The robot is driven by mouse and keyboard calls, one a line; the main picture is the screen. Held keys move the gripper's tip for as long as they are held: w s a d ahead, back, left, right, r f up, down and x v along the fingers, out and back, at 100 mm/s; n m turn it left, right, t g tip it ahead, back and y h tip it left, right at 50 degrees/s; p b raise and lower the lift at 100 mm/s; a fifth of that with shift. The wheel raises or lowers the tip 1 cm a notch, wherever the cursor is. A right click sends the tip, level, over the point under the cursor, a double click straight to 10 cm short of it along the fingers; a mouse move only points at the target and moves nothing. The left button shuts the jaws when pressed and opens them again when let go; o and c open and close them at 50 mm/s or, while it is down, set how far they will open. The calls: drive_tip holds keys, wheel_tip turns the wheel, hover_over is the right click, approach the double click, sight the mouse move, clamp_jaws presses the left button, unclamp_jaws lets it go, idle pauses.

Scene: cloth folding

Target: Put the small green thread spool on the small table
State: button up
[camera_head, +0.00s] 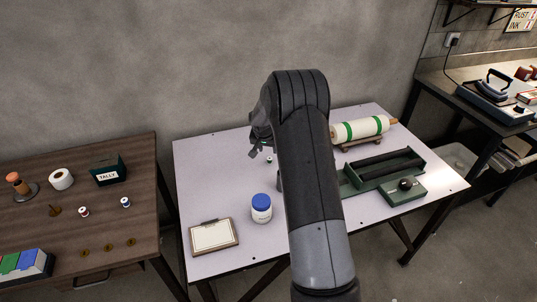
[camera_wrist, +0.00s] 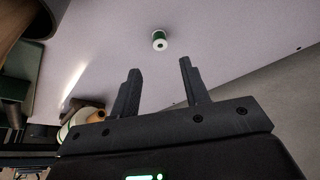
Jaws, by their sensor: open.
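The small green thread spool (camera_wrist: 160,41), with white ends, stands on the pale table in the wrist view, a little beyond my fingertips. In the head view a tiny spool (camera_head: 269,160), likely the same one, shows on the pale table (camera_head: 205,170), just below my gripper (camera_head: 260,147). In the wrist view my gripper (camera_wrist: 159,68) is open and empty, its fingers on either side of the line to the spool, not touching it. A brown wooden table (camera_head: 110,205) stands at the left; I cannot tell which table is the small one.
On the pale table are a blue-lidded jar (camera_head: 261,209), a clipboard (camera_head: 214,236), a green-banded roll (camera_head: 360,128) and a green tray device (camera_head: 385,172). The brown table holds two small spools (camera_head: 84,211), a TALLY box (camera_head: 108,171) and other items. A gap separates the tables.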

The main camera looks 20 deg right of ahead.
drive_tip(key=s+a+r+n, duration=0.1)
drive_tip(key=s+a+r, duration=0.2)
drive_tip(key=s+r, duration=0.8)
drive_tip(key=s+a+r+n, duration=0.2)
drive_tip(key=s+a+r, duration=0.2)
drive_tip(key=s+r, duration=0.7)
drive_tip(key=s+a+r+n, duration=0.1)
drive_tip(key=s+a+r, duration=0.1)
drive_tip(key=s, duration=0.6)
drive_tip(key=s+a+r+n+t+y, duration=0.1)
drive_tip(key=s+r, duration=0.1)
drive_tip(key=s, duration=0.6)
drive_tip(key=s+a+r+n+y, duration=0.1)
drive_tip(key=s+a+r, duration=0.1)
drive_tip(key=s, duration=0.5)
drive_tip(key=shift+s+a+r+t, duration=0.25)
drive_tip(key=shift+s+a+t, duration=0.05)
drive_tip(key=shift+s+t, duration=0.1)
